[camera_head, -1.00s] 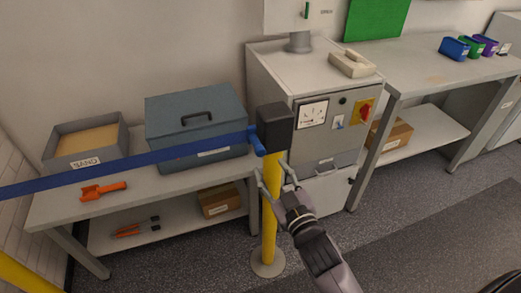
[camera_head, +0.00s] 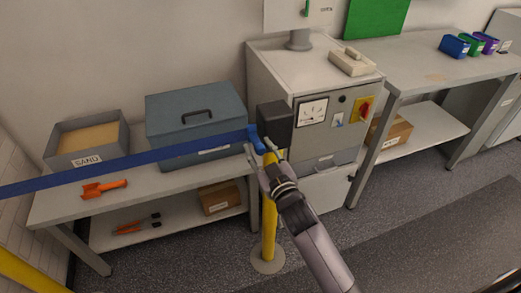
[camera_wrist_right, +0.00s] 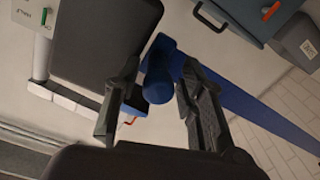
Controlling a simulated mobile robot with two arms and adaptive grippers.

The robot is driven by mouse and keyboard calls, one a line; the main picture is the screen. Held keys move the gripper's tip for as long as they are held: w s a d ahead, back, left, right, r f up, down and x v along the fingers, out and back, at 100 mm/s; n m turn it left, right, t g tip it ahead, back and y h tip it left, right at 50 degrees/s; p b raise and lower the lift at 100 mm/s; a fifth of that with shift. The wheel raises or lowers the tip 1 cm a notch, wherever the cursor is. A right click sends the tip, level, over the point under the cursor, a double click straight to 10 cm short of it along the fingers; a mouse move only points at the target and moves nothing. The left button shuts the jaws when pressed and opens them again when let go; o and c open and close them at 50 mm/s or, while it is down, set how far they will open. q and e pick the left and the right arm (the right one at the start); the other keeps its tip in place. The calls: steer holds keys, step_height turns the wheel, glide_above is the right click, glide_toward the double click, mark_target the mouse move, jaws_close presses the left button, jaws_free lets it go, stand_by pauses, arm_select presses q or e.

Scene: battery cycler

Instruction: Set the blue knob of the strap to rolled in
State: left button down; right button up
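The blue strap (camera_head: 120,164) is stretched out to the left from the black head (camera_head: 275,124) on the yellow post (camera_head: 268,225). The blue knob (camera_head: 257,143) is at the strap's end beside the black head. In the right wrist view the knob (camera_wrist_right: 158,86) shows as a rounded blue piece between the two fingers, with the strap (camera_wrist_right: 250,105) running off to the lower right. My right gripper (camera_head: 259,149) is open at the knob, one finger on each side. Contact with the knob cannot be told. My left gripper is not in view.
A grey cabinet (camera_head: 322,165) with a gauge and red-yellow switch stands right behind the post. A bench (camera_head: 150,189) at left holds a sand box (camera_head: 62,141), a blue-grey case (camera_head: 195,115) and an orange tool (camera_head: 104,188). Floor is open at right.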

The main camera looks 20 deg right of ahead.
jaws_close()
stand_by(0.6)
